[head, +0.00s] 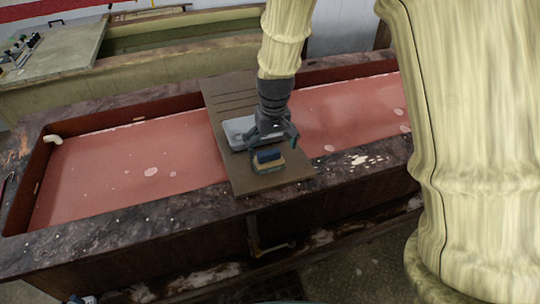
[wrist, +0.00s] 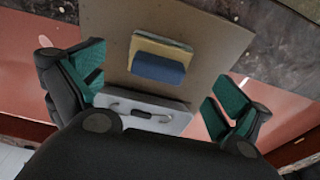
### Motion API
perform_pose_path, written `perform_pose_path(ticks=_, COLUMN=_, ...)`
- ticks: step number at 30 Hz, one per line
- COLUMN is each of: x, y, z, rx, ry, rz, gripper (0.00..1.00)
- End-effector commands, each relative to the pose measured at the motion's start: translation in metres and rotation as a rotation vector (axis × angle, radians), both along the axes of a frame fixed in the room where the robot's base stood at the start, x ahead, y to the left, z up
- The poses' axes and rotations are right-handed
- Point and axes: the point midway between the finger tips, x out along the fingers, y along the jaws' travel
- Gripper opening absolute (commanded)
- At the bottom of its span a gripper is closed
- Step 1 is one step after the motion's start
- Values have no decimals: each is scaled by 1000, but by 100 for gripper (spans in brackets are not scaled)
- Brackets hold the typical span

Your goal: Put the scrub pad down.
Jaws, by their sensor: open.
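The scrub pad (head: 268,160) rests on a brown board that lies across the red-bottomed trough. It has a blue block on top of a yellowish layer, and the wrist view shows it (wrist: 158,65) ahead of the fingers. My gripper (head: 277,140) is just above the board, behind the pad in the head view. In the wrist view, my gripper (wrist: 155,95) has its two green-padded fingers wide apart, with nothing held between them. The pad appears apart from both fingers.
The brown board (head: 236,171) bridges the trough (head: 100,232) and has slots at its far end. A light grey case with a handle (wrist: 138,115) lies on the board beside the pad, partly under my gripper. A clamp (head: 262,240) hangs at the trough's front.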

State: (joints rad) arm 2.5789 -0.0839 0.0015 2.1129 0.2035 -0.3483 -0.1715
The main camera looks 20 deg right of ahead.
Motion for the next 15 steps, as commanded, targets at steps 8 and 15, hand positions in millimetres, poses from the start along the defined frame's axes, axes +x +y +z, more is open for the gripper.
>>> perform_pose_path(ticks=8, x=-3, y=0, z=30, rx=0, ry=-2, rz=0, gripper=100)
perform_pose_path(ticks=15, x=-5, y=0, z=42, rx=0, ry=-1, rz=0, gripper=100)
